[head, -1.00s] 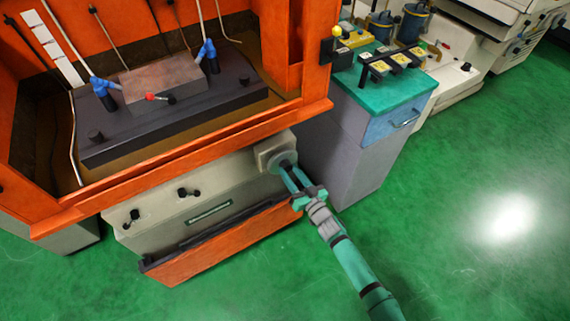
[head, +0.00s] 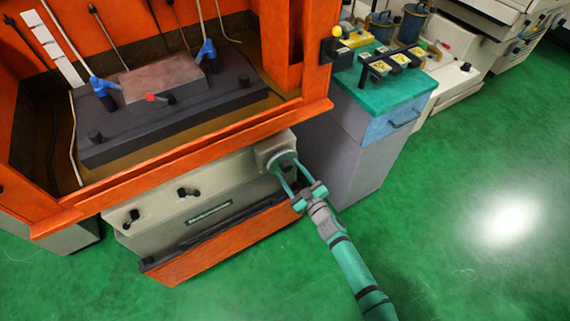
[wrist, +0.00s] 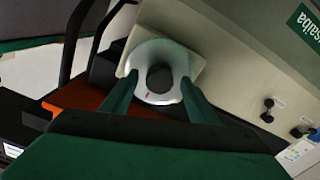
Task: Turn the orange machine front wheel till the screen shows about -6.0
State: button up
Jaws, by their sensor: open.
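The orange machine (head: 160,228) stands at the left of the head view. Its front wheel (head: 279,160) is a pale round disc with a dark hub, on the right end of the machine's beige front. My gripper (head: 285,172) is at the wheel, its two fingers spread with a gap between them. In the wrist view the wheel (wrist: 181,64) shows ahead, with a small red mark on its lower rim. My gripper's fingers (wrist: 158,100) are on either side of the wheel's lower part; I cannot tell whether they touch it. The screen is not visible in either view.
Two small dark knobs (head: 188,192) sit on the beige front left of the wheel. A grey cabinet with a green top (head: 385,95) stands close at the right of the wheel. Green floor (head: 460,230) is open at the right and front.

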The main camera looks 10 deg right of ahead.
jog(key=v, duration=1)
jog(key=shift+s, duration=0.4)
dwell(0.6)
jog(key=shift+d, duration=0.15)
jog(key=s+a+m+g+h, duration=0.1)
jog(key=s+a, duration=0.1)
jog(key=s, duration=1)
jog(key=s+a+m+g+h, duration=0.1)
jog(key=s+a+h, duration=0.1)
jog(key=s, duration=1)
jog(key=s+a+r+m+h, duration=0.3)
jog(key=s+a+r+m, duration=0.2)
jog(key=s+a+r, duration=0.6)
jog(key=shift+s+a+m, duration=0.2)
jog(key=shift+a+m, duration=0.2)
jog(key=shift+a, duration=0.6)
jog(key=shift+r, duration=0.1)
